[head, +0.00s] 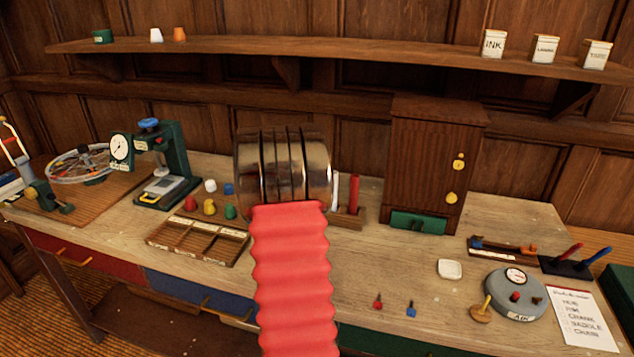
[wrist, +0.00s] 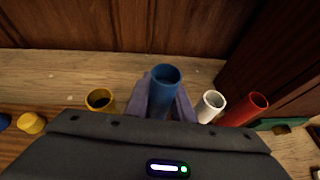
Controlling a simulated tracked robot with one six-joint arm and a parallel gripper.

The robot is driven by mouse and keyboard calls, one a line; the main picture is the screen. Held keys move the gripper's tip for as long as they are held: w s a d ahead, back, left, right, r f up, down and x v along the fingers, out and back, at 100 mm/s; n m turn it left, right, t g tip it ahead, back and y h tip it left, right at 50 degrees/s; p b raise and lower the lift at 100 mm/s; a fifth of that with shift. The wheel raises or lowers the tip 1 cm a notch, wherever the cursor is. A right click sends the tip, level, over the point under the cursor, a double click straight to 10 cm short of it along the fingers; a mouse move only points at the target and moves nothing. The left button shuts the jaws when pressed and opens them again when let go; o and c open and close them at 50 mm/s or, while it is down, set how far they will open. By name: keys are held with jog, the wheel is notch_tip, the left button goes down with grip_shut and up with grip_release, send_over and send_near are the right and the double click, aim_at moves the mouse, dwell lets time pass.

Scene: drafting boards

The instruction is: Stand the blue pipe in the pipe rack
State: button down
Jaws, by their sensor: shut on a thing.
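My gripper (wrist: 163,105) is shut on the blue pipe (wrist: 165,78), its fingers on either side of it in the wrist view. The pipe is about upright, with its open top showing; its lower end is hidden. A yellow pipe (wrist: 100,98) stands left of it, and a white pipe (wrist: 211,103) and a red pipe (wrist: 246,108) stand to its right. In the head view the pipe rack (head: 349,219) shows only its right end, with the white pipe (head: 334,190) and red pipe (head: 353,194) upright. My arm hides the rest, including the gripper and blue pipe.
A wooden cabinet (head: 435,160) with a green drawer (head: 418,222) stands right of the rack. A sorting tray (head: 190,240), several coloured pieces and a green dial gauge stand (head: 172,165) are to the left.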

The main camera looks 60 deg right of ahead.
jog(key=shift+f, duration=1.8)
jog(key=shift+f, duration=0.1)
jog(key=c, duration=1.5)
grip_release()
jog(key=shift+c, duration=0.2)
jog(key=v, duration=1.2)
